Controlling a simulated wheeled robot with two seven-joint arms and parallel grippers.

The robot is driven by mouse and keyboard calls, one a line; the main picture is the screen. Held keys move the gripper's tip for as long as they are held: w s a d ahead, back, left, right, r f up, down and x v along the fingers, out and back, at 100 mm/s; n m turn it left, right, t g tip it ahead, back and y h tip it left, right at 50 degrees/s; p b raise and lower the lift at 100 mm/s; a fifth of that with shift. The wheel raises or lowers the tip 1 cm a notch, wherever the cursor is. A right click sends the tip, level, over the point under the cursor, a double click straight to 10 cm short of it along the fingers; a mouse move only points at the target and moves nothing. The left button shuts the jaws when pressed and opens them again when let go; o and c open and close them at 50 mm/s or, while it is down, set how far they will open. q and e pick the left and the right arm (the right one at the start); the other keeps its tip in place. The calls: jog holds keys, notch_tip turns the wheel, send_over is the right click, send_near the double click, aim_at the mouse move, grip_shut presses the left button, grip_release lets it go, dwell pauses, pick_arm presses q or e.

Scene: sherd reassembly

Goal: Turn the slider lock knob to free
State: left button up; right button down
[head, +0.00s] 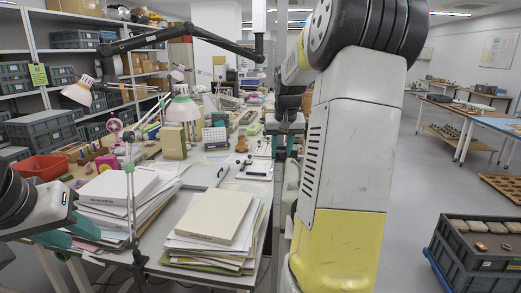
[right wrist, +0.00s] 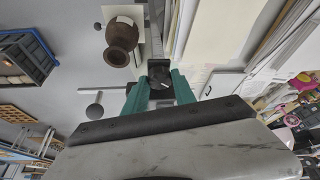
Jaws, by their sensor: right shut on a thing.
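A dark, blocky knob (right wrist: 159,70) sits between the teal fingertips of my right gripper (right wrist: 160,84) in the right wrist view. The fingers are shut on it from both sides. A small light mark shows near it; its lock setting cannot be read. In the head view my right gripper (head: 286,124) is small and partly hidden behind my large right arm, beside a dark upright post at the table's right edge. My left gripper (head: 72,234) is at the lower left of the head view, with teal parts partly covered by its own arm. Its opening is unclear.
A brown pot (right wrist: 122,40) stands close to my right gripper in the wrist view. Paper stacks (head: 212,220) cover the near table. A black jointed boom (head: 180,35) spans above the table. Crates of sherds (head: 480,250) stand on the floor at right.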

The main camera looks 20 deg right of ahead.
jog(key=n, duration=0.1)
jog(key=n+y, duration=0.1)
jog(key=n, duration=0.1)
jog(key=shift+d+n, duration=0.2)
jog(key=shift+n, duration=0.1)
jog(key=shift+n+y, duration=0.9)
jog(key=shift+n, duration=0.9)
jog(key=c, duration=1)
grip_release()
jog(key=shift+c, duration=0.2)
jog(key=shift+r, duration=0.1)
